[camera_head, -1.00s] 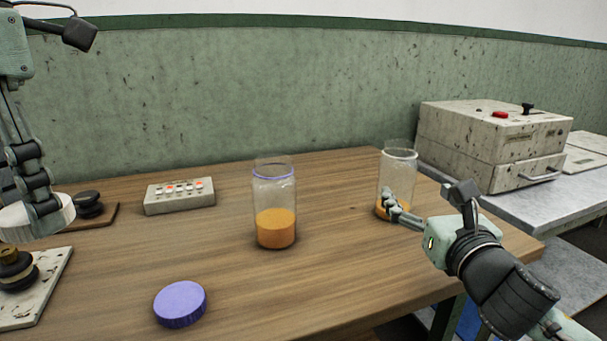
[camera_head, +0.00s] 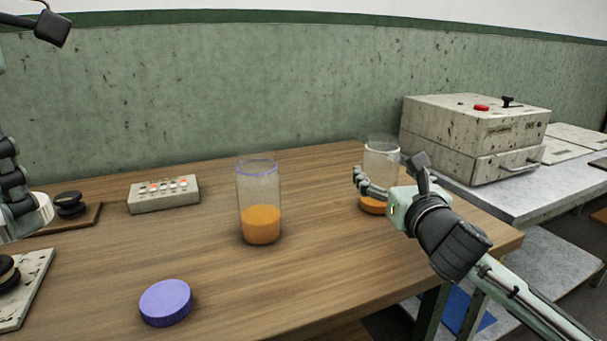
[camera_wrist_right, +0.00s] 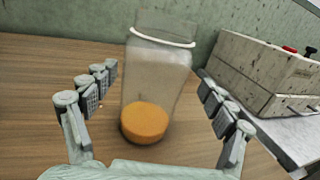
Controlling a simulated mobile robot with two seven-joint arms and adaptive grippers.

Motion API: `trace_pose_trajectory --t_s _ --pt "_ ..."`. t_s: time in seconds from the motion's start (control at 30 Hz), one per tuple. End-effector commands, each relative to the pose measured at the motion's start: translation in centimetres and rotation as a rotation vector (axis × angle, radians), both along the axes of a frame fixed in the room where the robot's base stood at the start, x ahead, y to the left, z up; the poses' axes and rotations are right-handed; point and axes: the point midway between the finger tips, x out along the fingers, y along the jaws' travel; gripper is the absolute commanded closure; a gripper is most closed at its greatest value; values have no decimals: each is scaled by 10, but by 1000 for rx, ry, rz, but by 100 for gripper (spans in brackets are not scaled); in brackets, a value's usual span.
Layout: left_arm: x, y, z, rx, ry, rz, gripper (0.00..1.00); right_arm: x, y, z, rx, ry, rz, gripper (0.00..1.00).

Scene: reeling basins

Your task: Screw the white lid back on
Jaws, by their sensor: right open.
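The white lid (camera_head: 30,217) is at the left edge of the head view, above the table. My left gripper (camera_head: 10,188), cut off by the frame edge, is shut on it. The clear jar with a white rim (camera_head: 381,160) stands upright and open at the table's right end, with orange contents at the bottom. My right gripper (camera_head: 366,184) is open beside this jar. In the right wrist view the jar (camera_wrist_right: 155,85) stands between the spread fingers (camera_wrist_right: 160,78), with visible gaps on both sides.
A second open jar with a purple rim (camera_head: 259,190) stands mid-table. A purple lid (camera_head: 166,302) lies near the front. A button box (camera_head: 164,195) and black round pieces (camera_head: 69,204) are at left. A grey machine (camera_head: 475,138) stands on the bench at right.

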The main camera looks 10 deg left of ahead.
Motion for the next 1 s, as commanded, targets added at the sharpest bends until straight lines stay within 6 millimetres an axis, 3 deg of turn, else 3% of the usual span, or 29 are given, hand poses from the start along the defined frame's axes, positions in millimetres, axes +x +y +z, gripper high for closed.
trace_pose_trajectory --t_s 0.17,0.5,0.87,1.0 --pt "0 0 0 0 0 0 55 6 4 -2 2 2 0 16" --pt "0 0 1 0 0 0 55 44 24 -8 1 1 -1 16" --pt "0 0 1 0 0 0 55 46 25 -8 0 0 0 16" --pt "0 0 1 0 0 0 55 46 25 -8 0 1 0 32"
